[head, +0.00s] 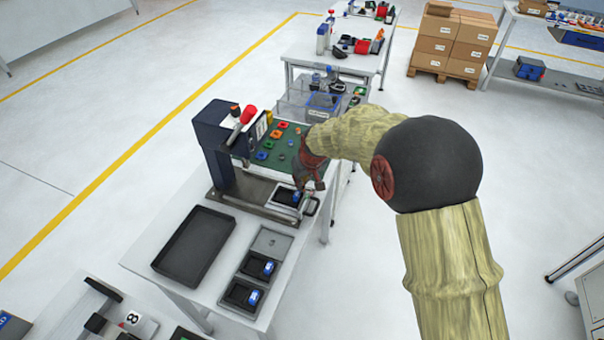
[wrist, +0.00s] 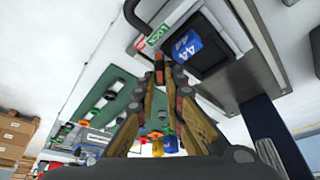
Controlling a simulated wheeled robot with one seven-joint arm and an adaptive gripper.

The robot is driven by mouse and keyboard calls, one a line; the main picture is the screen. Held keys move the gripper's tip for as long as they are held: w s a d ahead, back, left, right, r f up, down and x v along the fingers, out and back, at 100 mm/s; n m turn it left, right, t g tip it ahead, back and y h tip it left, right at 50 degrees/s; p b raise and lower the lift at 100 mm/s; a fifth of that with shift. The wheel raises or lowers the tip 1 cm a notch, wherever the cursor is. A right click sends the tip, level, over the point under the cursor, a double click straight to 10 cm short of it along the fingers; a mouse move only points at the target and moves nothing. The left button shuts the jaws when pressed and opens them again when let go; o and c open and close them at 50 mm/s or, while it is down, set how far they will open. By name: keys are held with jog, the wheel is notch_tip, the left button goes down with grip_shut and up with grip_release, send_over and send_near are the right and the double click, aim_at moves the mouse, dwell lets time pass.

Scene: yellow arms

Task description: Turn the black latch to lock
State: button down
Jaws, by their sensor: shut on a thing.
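My gripper (head: 307,187) is at the near right side of the press-like fixture on the table. In the wrist view its fingertips (wrist: 168,76) come together on something small at the fixture's edge. I take this to be the black latch, but the fingers hide most of it and its angle cannot be told. A green and red label (wrist: 154,36) reading LOCK lies just beyond the fingertips. Beside it is a black nest (wrist: 212,62) holding a blue part (wrist: 183,46). A black curved bar (wrist: 134,14) stands close to the label.
The fixture has a dark column (head: 215,150) and a red-knobbed lever (head: 247,115). A green board (head: 270,150) with coloured pieces lies behind my gripper. An empty black tray (head: 195,246) and small trays with blue parts (head: 268,268) are in front. Floor at right is open.

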jog(key=shift+a+r+m+h+p, duration=0.1)
jog(key=shift+m+h+p, duration=0.25)
jog(key=shift+m, duration=0.45)
jog(key=m, duration=0.1)
jog(key=m+h+b, duration=0.1)
jog(key=shift+f+m, duration=0.2)
jog(key=shift+m, duration=0.1)
jog(key=shift+m+h+b, duration=0.45)
jog(key=shift+m+b, duration=0.65)
jog(key=shift+b, duration=0.15)
jog(key=shift+m+h+b, duration=0.3)
jog(key=shift+m+b, duration=0.6)
jog(key=shift+m, duration=0.2)
jog(key=shift+r, duration=0.1)
jog(key=c, duration=2.2)
grip_release()
jog(key=shift+o, duration=0.2)
jog(key=v, duration=1.2)
